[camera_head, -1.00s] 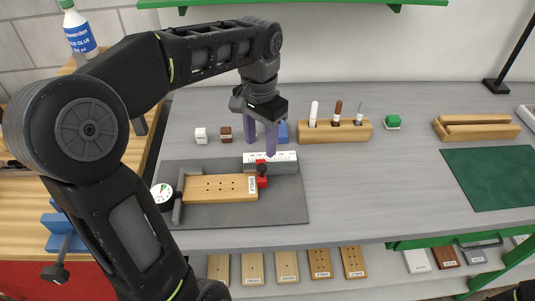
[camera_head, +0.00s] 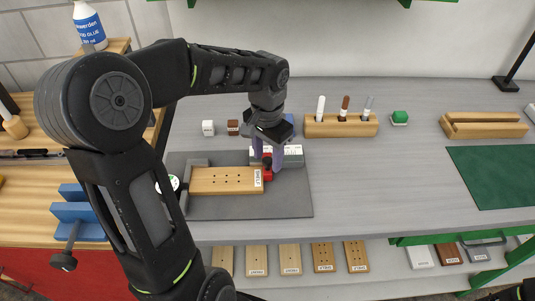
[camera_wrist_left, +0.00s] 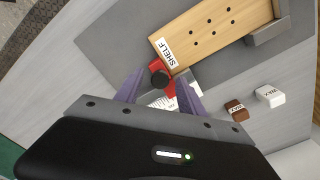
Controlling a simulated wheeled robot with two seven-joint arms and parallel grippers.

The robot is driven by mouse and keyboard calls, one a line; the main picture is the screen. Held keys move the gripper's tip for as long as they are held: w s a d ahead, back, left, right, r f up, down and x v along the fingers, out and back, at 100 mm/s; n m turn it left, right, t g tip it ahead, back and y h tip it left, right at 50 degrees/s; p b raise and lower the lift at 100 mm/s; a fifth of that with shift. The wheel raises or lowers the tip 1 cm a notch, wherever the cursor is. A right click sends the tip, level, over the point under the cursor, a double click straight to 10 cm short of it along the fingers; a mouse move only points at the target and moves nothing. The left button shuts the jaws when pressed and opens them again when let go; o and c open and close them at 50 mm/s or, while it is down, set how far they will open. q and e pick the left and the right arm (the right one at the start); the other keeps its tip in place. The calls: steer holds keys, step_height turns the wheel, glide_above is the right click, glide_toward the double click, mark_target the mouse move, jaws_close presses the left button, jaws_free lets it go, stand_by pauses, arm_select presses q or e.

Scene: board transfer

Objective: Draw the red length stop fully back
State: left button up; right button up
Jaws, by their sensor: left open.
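The red length stop (camera_head: 267,174), with a black knob, sits at the right end of the wooden board (camera_head: 222,180) and against the grey rail with a white scale (camera_head: 292,158). My left gripper (camera_head: 266,163) is open, with its purple fingers down around the stop. In the left wrist view, the red stop (camera_wrist_left: 158,66) and its knob lie between and just beyond the open fingertips (camera_wrist_left: 159,88). The board (camera_wrist_left: 200,32) there has a "SHELF" label beside the stop. I cannot tell whether the fingers touch the stop. My right gripper is not in view.
The board lies on a dark grey mat (camera_head: 240,208) with a dial gauge (camera_head: 173,183) at its left. White (camera_head: 208,128) and brown (camera_head: 233,127) blocks and a marker holder (camera_head: 341,126) stand behind. A green mat (camera_head: 495,175) lies right; the table between is clear.

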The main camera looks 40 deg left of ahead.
arm_select(q)
steer(key=shift+c, duration=0.2)
jaws_close()
stand_by(1.1)
